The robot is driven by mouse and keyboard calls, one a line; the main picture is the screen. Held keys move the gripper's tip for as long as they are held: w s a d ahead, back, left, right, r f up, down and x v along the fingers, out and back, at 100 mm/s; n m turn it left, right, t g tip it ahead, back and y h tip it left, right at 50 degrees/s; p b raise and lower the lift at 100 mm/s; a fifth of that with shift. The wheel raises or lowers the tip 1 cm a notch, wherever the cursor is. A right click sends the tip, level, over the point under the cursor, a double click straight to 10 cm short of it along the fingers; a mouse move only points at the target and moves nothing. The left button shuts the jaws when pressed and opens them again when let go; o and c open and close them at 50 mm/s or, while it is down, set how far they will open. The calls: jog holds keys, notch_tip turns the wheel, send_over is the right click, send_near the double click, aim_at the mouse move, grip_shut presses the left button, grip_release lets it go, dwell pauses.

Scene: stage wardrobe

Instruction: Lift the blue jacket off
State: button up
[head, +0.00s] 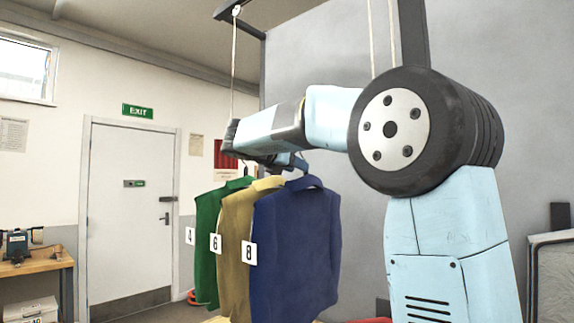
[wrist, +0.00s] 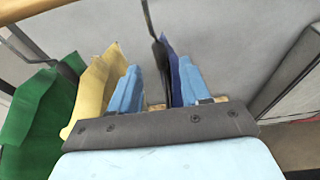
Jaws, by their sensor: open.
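The blue jacket (head: 297,250) hangs at the right end of a row of three, with a white tag 8 (head: 249,253) at its left edge. My gripper (head: 297,164) is at the top of this jacket, close to its collar and hanger. In the wrist view my gripper (wrist: 159,64) is open, its two light blue fingers on either side of the blue jacket's dark hanger (wrist: 158,50). A strip of the blue jacket (wrist: 173,66) shows between the fingers, partly hidden by the right one. Contact with the fingers cannot be told.
The mustard jacket (head: 237,240), tag 6, hangs close on the left, beside my left finger in the wrist view (wrist: 92,92). The green jacket (head: 206,225), tag 4, hangs beyond it. Ropes (head: 233,70) hang from above. A grey panel (head: 310,60) stands behind.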

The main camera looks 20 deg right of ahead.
jog(key=shift+x, duration=2.6)
grip_shut()
jog(key=shift+r, duration=0.35)
jog(key=shift+r, duration=1.2)
jog(key=shift+s, duration=0.1)
